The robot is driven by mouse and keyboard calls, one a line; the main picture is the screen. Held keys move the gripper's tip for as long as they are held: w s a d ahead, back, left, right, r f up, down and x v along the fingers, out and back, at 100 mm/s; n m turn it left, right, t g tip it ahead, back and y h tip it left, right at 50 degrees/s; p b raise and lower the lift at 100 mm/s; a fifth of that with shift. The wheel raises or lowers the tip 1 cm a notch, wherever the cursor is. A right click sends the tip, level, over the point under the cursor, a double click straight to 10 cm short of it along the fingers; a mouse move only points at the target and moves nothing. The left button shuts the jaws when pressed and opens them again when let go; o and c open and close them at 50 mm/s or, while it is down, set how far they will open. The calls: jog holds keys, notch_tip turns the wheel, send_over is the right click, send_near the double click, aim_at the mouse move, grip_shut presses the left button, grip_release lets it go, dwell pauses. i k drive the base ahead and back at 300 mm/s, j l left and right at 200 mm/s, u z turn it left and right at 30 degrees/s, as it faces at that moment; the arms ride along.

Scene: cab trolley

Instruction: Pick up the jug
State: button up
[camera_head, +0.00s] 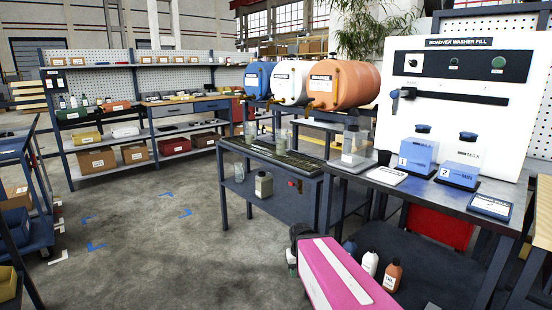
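A clear, empty-looking jug (352,143) stands upright on the near metal bench, left of the white washer-fill panel. Smaller clear vessels (281,141) stand on the slatted drip bench below the barrels. I cannot tell for sure which vessel is the task's jug. No gripper fingers show, and no vessel is seen held.
Blue, white and orange barrels (340,85) lie above the drip bench. The washer-fill panel (450,110) backs the near bench (345,170). White and brown bottles (392,275) stand low beneath it. Open floor (190,250) lies to the left. Shelving (150,130) lines the back.

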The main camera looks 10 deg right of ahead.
aim_at(282, 135)
jog(key=i+j, duration=0.15)
jog(key=j, duration=0.2)
jog(key=i+j+z, duration=0.1)
jog(key=j, duration=0.2)
jog(key=i+j, duration=0.15)
jog(key=j, duration=0.2)
jog(key=i+j+z, duration=0.1)
jog(key=j, duration=0.2)
jog(key=i+j, duration=0.15)
jog(key=j, duration=0.2)
